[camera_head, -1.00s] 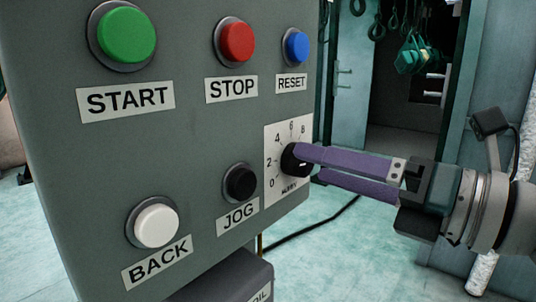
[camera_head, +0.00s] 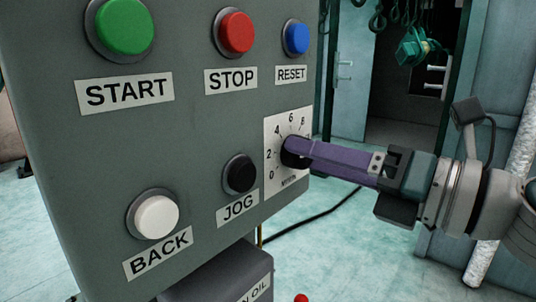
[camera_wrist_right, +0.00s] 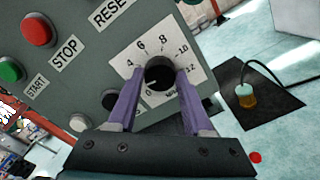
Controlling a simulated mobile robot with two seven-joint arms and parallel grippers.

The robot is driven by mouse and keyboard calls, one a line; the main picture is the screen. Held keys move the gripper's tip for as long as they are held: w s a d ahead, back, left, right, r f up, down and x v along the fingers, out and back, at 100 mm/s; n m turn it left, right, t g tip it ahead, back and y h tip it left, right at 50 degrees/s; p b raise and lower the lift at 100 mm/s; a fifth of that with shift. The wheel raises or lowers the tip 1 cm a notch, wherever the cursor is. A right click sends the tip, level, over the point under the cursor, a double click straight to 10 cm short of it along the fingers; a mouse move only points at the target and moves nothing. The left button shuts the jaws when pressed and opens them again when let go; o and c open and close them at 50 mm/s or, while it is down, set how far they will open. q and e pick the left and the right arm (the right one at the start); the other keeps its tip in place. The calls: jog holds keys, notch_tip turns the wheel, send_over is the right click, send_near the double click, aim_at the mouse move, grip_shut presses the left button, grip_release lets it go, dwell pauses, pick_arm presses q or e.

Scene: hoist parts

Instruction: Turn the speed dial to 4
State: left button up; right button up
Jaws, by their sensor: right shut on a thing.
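The speed dial is a black round knob (camera_head: 290,158) on a white scale plate (camera_head: 273,132), at the right edge of the grey control panel. In the head view, the numbers 0, 2, 4 and 6 show left of and above the knob. My right gripper (camera_head: 303,151) comes in from the right with its purple fingers on the knob. In the right wrist view, the fingers are on both sides of the knob (camera_wrist_right: 159,67), shut on it. My left gripper is not in view.
The panel (camera_head: 180,115) also carries a green START button (camera_head: 125,26), a red STOP button (camera_head: 236,32), a blue RESET button (camera_head: 296,38), a black JOG button (camera_head: 239,173) and a white BACK button (camera_head: 156,217). The JOG button is close below left of the dial.

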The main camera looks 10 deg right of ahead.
grip_shut()
jog(key=m+p, duration=0.4)
jog(key=m, duration=0.3)
jog(key=shift+m, duration=0.4)
dwell(0.3)
